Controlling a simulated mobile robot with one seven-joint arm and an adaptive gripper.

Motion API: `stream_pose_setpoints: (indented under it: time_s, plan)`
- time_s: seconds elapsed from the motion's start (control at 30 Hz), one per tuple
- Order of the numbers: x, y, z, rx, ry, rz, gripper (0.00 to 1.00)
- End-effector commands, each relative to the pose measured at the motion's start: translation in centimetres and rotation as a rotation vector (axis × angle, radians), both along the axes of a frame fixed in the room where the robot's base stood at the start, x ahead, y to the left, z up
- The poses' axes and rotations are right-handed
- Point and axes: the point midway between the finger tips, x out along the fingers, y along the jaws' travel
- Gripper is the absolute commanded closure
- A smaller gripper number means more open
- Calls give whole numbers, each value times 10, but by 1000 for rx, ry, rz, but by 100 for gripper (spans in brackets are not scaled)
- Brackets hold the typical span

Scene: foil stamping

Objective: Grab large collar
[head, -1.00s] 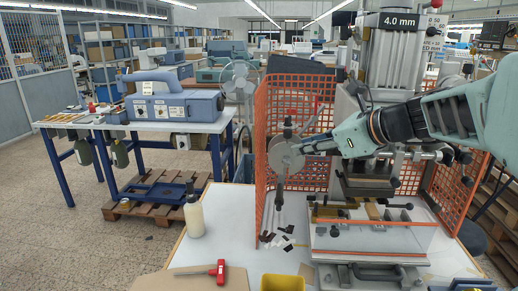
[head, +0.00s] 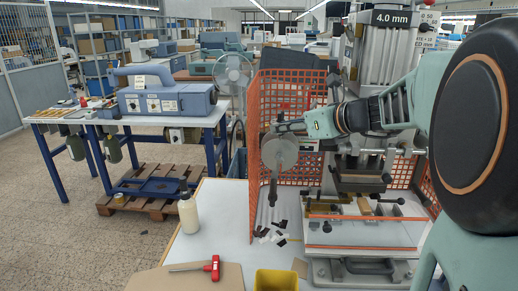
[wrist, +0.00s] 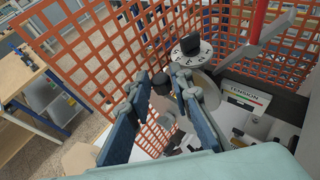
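My gripper (head: 276,129) is at the left of the stamping machine, at the upper edge of a pale grey disc (head: 280,152) on its foil-roll holder. In the wrist view the two blue-grey fingers of my gripper (wrist: 161,75) stand apart. A small black round part (wrist: 161,84) shows in the gap between their tips. Contact with it cannot be told. Pale grey round parts (wrist: 164,104) lie beyond, partly hidden by the right finger. I cannot tell for certain which of these round parts is the large collar.
An orange mesh guard (head: 258,180) stands close beside the gripper, also in the wrist view (wrist: 85,55). A numbered dial (wrist: 192,52) and a tension box (wrist: 245,98) are near the fingers. A bottle (head: 188,215), red-handled tool (head: 213,268) and yellow bin (head: 276,281) occupy the table.

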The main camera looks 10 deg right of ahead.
Motion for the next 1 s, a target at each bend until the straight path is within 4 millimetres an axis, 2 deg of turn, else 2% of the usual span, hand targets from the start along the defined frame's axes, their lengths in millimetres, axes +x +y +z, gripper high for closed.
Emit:
stream_pose_setpoints:
  time_s: [0.1, 0.33, 0.5, 1.0]
  plan:
    - [11, 8, -6, 0, 1, 1, 80]
    - [12, 8, -7, -1, 1, -1, 81]
    - [12, 8, -7, -1, 1, -1, 100]
    - [12, 8, -4, -1, -1, -1, 100]
